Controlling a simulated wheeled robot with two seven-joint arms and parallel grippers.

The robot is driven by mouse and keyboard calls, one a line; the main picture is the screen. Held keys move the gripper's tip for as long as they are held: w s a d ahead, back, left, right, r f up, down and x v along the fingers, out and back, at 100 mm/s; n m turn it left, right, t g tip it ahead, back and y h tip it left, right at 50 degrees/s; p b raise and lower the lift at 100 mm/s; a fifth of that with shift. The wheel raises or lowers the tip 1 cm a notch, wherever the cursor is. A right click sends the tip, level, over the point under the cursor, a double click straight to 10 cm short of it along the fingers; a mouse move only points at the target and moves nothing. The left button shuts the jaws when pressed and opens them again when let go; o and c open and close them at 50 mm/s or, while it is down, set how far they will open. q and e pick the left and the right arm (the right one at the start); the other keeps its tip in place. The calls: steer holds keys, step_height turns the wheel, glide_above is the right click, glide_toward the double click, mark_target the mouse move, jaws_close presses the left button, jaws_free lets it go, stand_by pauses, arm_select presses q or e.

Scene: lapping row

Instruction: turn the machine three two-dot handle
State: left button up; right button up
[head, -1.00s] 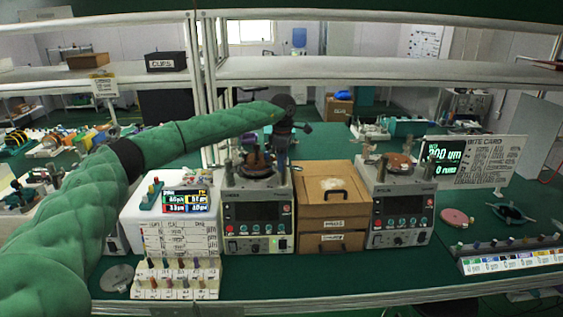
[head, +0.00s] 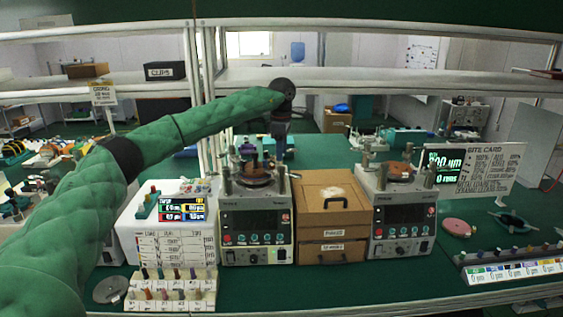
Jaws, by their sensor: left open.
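A lapping machine (head: 257,219) with a dark screen and a round plate on top stands at the middle of the bench. A second, similar machine (head: 402,216) stands to its right. I cannot read which one is machine three, and no two-dot mark on a handle can be made out. My left gripper (head: 280,149) hangs pointing down behind and above the right rear of the middle machine's top. It is open, with nothing seen between its fingers. Its fingertips are small and dark, and I cannot tell whether they touch anything. My right gripper is not in view.
A wooden drawer box (head: 331,216) fills the space between the machines. A rack of coloured pegs (head: 172,290) and a small display (head: 182,209) stand at the left. Shelf rails cross above.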

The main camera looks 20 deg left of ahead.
arm_select(q)
steer(key=shift+r, duration=0.3)
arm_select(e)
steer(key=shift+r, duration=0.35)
arm_select(q)
steer(key=shift+c, duration=0.5)
